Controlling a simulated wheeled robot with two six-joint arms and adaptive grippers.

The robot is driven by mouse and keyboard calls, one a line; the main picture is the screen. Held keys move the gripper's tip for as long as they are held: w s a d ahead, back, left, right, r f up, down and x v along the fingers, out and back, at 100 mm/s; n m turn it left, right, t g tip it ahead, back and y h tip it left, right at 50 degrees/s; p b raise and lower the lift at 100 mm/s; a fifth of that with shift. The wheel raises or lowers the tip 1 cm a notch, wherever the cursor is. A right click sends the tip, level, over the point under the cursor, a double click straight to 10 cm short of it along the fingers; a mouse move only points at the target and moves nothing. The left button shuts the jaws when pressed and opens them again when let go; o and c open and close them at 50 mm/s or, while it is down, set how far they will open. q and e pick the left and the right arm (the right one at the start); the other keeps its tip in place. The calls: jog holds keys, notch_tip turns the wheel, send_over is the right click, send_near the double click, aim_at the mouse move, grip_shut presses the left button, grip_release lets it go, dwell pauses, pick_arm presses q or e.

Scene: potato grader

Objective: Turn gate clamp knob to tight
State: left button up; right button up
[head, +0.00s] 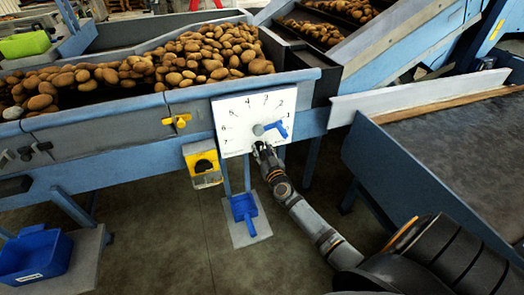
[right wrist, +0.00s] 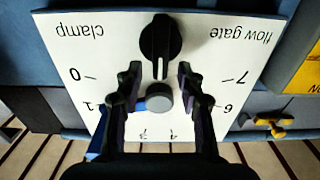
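The black clamp knob (right wrist: 160,32) is on the white dial plate (right wrist: 215,50), between the upside-down words "clamp" and "flow gate" in the right wrist view. Its narrow bar runs up and down in that view. My right gripper (right wrist: 159,70) is open, with one finger on each side of the bar's end and visible gaps between. I cannot tell how deep the fingertips reach. In the head view my right gripper (head: 262,149) is at the lower part of the dial plate (head: 237,108) and hides most of the knob. My left gripper is in neither view.
The blue flow gate lever (head: 277,129) and its grey hub (right wrist: 158,97) are close to my right fingers. A yellow box (head: 203,163) hangs left of the plate, and a yellow knob (head: 177,120) is above it. Potatoes (head: 210,55) fill the trough. Open floor lies below.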

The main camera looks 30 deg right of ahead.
jog(key=shift+w, duration=0.1)
grip_shut()
jog(key=shift+d, duration=0.1)
dwell(0.4)
jog(key=m, duration=0.4)
jog(key=d+m, duration=0.1)
jog(key=m, duration=0.1)
jog(key=shift+d+f+m+p, duration=0.1)
jog(key=shift+f+m+p, duration=0.2)
jog(key=shift+m, duration=0.1)
jog(key=m, duration=0.3)
jog(key=f+m+b, duration=0.1)
jog(key=m, duration=0.3)
jog(key=d+f+m+b, duration=0.1)
jog(key=m, duration=0.2)
jog(key=shift+s+m, duration=0.3)
jog(key=shift+m, duration=0.4)
